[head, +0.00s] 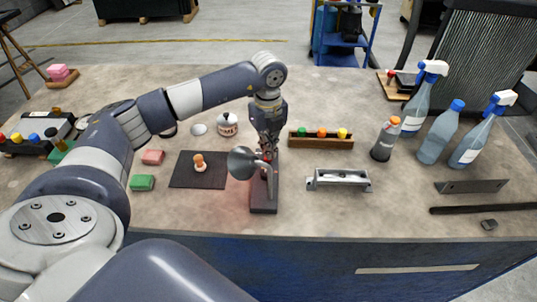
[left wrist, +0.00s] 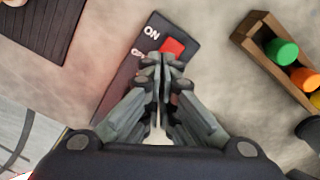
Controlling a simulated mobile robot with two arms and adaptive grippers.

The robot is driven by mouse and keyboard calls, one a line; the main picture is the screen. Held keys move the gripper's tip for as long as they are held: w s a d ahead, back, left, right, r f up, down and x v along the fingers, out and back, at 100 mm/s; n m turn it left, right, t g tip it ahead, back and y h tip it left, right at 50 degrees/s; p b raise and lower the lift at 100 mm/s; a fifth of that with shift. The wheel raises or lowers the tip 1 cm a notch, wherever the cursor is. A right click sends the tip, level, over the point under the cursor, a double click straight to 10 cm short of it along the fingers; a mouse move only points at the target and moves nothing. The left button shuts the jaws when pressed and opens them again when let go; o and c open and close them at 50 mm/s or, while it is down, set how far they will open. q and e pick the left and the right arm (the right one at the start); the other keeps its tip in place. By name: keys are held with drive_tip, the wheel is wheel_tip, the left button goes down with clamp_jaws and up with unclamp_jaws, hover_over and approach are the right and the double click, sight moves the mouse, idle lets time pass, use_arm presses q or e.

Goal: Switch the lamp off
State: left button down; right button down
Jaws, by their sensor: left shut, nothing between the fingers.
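The lamp (head: 243,162) stands near the front middle of the table, with a grey cone shade turned to the left. Its dark base (head: 263,203) lies under my left gripper (head: 268,155). In the left wrist view a dark plate (left wrist: 112,92) carries the word ON, a second label partly hidden, and a red switch (left wrist: 173,46). My left gripper (left wrist: 161,62) is shut and empty, its fingertips over the near edge of the red switch. I cannot tell whether they touch it. My right gripper is not in view.
A wooden rack (head: 321,143) with coloured caps stands right of the lamp, behind a metal bracket (head: 340,181). A dark mat (head: 184,181) with a small wooden figure lies to the left. Spray bottles (head: 480,135) stand at the right. The front table edge is close.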

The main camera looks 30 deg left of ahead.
use_arm(q)
drive_tip(key=shift+s+f+b, duration=0.1)
drive_tip(key=shift+f+b, duration=0.6)
drive_tip(key=shift+f, duration=0.3)
idle(0.3)
drive_tip(key=shift+r+p, duration=0.75)
drive_tip(key=shift+r, duration=0.2)
drive_tip(key=shift+r+p, duration=1.7)
drive_tip(key=shift+r, duration=0.9)
drive_tip(key=shift+f, duration=0.1)
